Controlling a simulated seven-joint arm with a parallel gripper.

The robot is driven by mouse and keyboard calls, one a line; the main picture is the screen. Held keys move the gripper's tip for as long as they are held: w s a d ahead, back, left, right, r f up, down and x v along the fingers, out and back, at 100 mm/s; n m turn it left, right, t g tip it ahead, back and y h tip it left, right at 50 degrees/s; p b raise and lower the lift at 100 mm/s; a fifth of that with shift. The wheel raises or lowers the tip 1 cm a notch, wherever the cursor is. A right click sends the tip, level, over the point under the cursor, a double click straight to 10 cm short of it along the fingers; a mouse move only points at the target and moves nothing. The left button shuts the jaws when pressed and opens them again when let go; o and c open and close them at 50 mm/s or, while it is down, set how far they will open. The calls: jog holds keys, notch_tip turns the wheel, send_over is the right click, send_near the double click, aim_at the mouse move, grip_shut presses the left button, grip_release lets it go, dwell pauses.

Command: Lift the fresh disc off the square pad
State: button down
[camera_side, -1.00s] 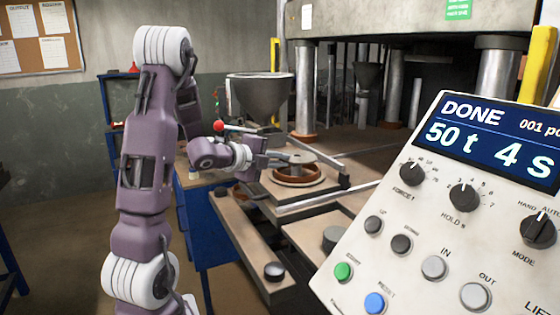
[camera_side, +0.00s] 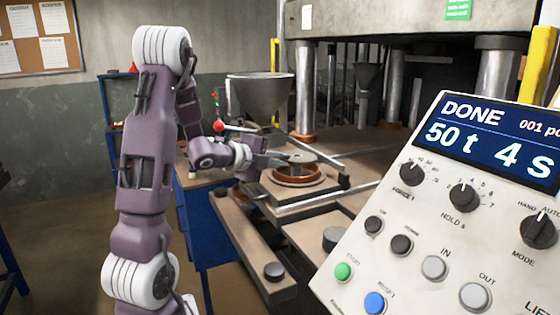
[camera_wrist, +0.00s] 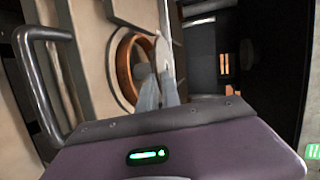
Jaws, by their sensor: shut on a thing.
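The fresh disc (camera_side: 302,157) is a grey, flat disc, held by its near-left edge in my gripper (camera_side: 284,157) and slightly tilted. It is just above a brown-orange ring (camera_side: 298,178) on the square pad (camera_side: 270,181); a small gap seems to show between them. In the wrist view my gripper (camera_wrist: 162,80) is shut on the disc, which shows nearly edge-on as a pale sliver (camera_wrist: 162,50), beside the ring (camera_wrist: 124,70). The disc's underside is hidden.
A grey hopper (camera_side: 260,95) stands behind my gripper. Thick press columns (camera_side: 305,95) rise behind the pad. A control panel (camera_side: 450,230) reading "DONE" fills the right foreground. A dark round piece (camera_side: 274,271) sits on the front rail.

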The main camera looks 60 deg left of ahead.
notch_tip(320, 180, up, 6)
jog(key=shift+r, duration=0.2)
dwell(0.9)
jog(key=shift+r, duration=0.15)
